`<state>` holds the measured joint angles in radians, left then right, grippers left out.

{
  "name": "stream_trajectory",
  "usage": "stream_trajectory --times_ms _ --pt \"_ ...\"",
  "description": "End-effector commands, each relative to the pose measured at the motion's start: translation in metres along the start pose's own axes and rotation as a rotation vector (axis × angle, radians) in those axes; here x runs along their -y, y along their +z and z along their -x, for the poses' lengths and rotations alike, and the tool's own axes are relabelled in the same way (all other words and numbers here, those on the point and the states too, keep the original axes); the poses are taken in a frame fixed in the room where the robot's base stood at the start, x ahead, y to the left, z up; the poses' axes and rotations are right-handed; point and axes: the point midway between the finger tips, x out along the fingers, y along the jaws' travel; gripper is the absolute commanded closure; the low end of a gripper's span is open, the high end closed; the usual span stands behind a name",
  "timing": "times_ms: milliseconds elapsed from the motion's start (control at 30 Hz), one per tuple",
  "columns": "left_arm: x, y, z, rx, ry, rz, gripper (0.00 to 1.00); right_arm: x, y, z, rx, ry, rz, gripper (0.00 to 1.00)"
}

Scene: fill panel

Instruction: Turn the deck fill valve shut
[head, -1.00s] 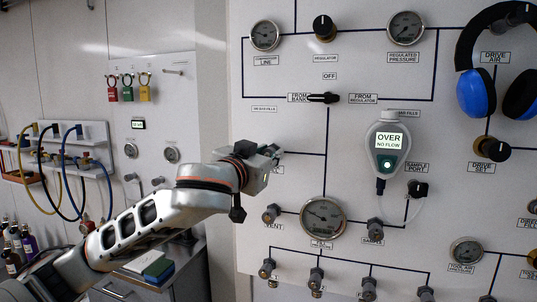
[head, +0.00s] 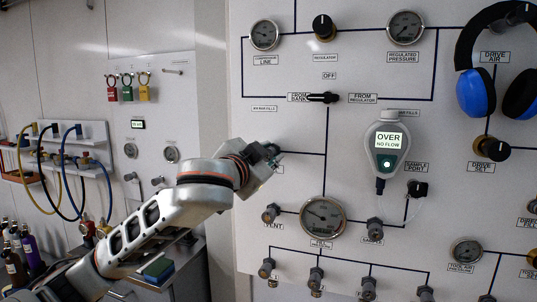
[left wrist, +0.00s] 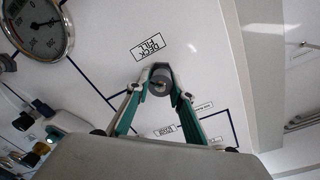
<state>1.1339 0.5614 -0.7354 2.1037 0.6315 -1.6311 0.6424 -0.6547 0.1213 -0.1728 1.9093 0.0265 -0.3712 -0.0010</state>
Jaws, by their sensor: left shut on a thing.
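The deck fill valve (left wrist: 159,84) is a small grey round knob on the white panel, beside its "DECK FILL" label (left wrist: 150,46) in the left wrist view. My left gripper (left wrist: 160,76) has its two teal fingers closed around this knob, one on each side. The knob's exact turn angle cannot be told. My right gripper is not in view.
A round gauge (head: 323,217) and a vent valve (head: 271,213) sit below the gripper on the panel. A grey meter (head: 387,148) reading "OVER NO FLOW" hangs to the right. Blue headphones (head: 477,95) hang at the upper right. Hoses hang at the left.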

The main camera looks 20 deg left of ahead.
Motion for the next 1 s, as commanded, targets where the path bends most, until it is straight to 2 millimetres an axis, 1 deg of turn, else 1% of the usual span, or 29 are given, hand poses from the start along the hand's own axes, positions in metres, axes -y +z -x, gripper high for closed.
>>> stream_trajectory --times_ms 1000 --pt "-0.0036 0.0016 -0.0002 0.048 0.012 -0.966 1.00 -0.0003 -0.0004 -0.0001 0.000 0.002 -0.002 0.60"
